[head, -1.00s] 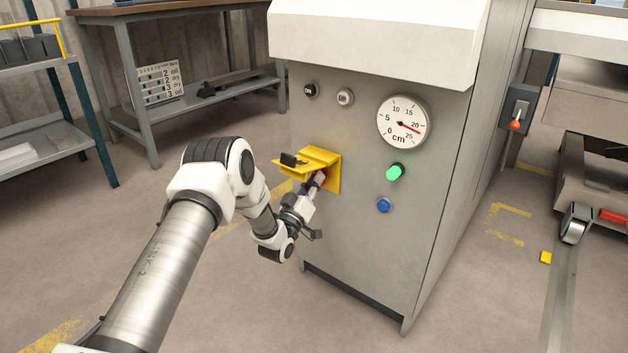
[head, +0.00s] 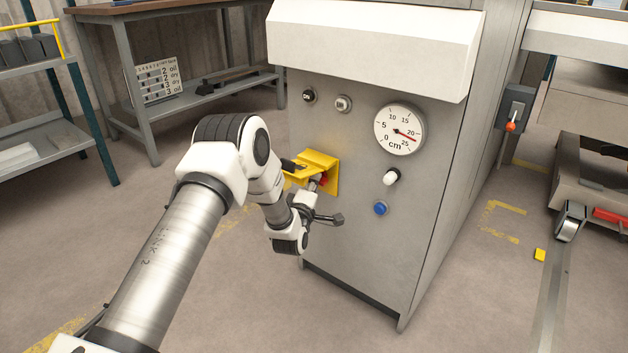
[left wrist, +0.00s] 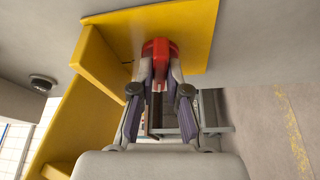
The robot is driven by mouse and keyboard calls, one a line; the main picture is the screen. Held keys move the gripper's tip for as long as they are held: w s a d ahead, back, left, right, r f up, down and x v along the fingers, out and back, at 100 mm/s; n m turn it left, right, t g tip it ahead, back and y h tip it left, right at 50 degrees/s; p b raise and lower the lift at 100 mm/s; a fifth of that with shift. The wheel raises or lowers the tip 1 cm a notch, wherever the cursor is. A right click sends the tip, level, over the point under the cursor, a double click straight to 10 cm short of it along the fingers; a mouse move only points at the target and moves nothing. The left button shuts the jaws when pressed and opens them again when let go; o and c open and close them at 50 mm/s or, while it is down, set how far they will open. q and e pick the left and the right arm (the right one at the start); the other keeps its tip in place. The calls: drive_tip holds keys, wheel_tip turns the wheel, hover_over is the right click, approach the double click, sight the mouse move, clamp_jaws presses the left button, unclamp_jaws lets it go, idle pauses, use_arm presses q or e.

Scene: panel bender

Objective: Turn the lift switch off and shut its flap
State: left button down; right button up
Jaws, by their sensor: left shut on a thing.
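The lift switch is a red knob (head: 324,181) on a yellow plate (head: 332,185) on the grey cabinet front; it also shows in the left wrist view (left wrist: 159,48). Its yellow flap (head: 318,160) is open and stands out from the cabinet above the knob; in the left wrist view the flap (left wrist: 80,125) lies to the left of the fingers. My left gripper (head: 317,185) is under the flap. In the left wrist view its fingertips (left wrist: 160,72) are shut on the red knob. My right gripper is out of view.
Right of the switch are a cm gauge (head: 399,130), an unlit white lamp (head: 390,177) and a blue button (head: 380,208). A white hood (head: 365,45) juts out above. A workbench (head: 190,85) stands back left. The floor before the cabinet is clear.

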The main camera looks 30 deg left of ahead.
use_arm(q)
drive_tip(key=shift+r+n+g+p, duration=0.1)
drive_tip(key=shift+n+g+p, duration=0.3)
drive_tip(key=shift+n, duration=0.8)
drive_tip(key=c, duration=1.2)
unclamp_jaws()
drive_tip(key=shift+o, duration=0.2)
drive_tip(key=v, duration=1.2)
